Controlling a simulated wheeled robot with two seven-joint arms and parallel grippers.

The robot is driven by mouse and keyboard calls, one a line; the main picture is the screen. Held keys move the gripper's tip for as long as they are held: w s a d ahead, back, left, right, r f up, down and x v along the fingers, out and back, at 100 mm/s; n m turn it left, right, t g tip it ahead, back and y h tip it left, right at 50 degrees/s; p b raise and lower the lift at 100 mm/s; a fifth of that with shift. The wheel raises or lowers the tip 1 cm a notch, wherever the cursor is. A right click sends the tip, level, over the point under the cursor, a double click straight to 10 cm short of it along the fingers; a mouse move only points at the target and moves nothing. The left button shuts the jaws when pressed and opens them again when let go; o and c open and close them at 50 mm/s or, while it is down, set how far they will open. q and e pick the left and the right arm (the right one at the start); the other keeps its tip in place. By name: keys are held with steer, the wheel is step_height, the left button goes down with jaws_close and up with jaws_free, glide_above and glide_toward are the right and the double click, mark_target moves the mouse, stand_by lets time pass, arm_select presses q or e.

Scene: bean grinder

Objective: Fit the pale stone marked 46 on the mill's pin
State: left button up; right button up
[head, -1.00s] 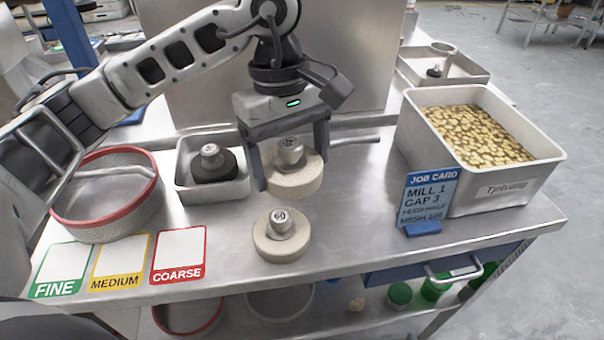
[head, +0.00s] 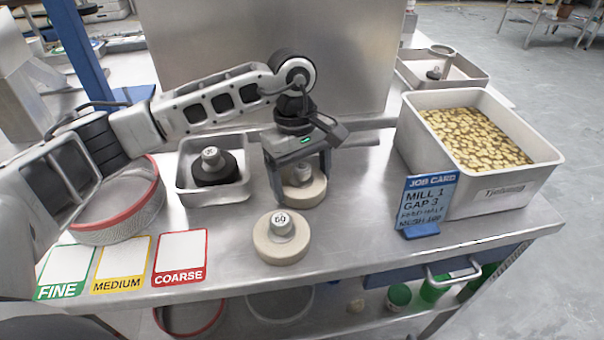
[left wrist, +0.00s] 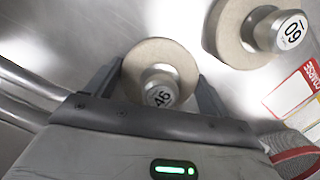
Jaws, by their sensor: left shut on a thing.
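The pale round stone marked 46 (head: 312,192) has a metal knob and is between the fingers of my left gripper (head: 299,190). The gripper is shut on it, with a finger at either side. In the left wrist view the stone (left wrist: 150,52) shows its number 46, with the gripper (left wrist: 156,88) around it. I cannot tell whether its underside touches the bench. I cannot make out a mill pin for certain; a small dark part with a metal top (head: 435,73) stands in the back right tray. My right gripper is not in view.
A pale stone marked 60 (head: 270,250) sits just in front. A dark stone (head: 228,170) lies in a metal tray (head: 183,193) to the left. A red-rimmed sieve (head: 150,205), a bean bin (head: 480,200) and a job card (head: 430,200) stand around. The front right bench is clear.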

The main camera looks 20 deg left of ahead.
arm_select(q)
steer(key=shift+f, duration=0.15)
steer(key=o, duration=1.3)
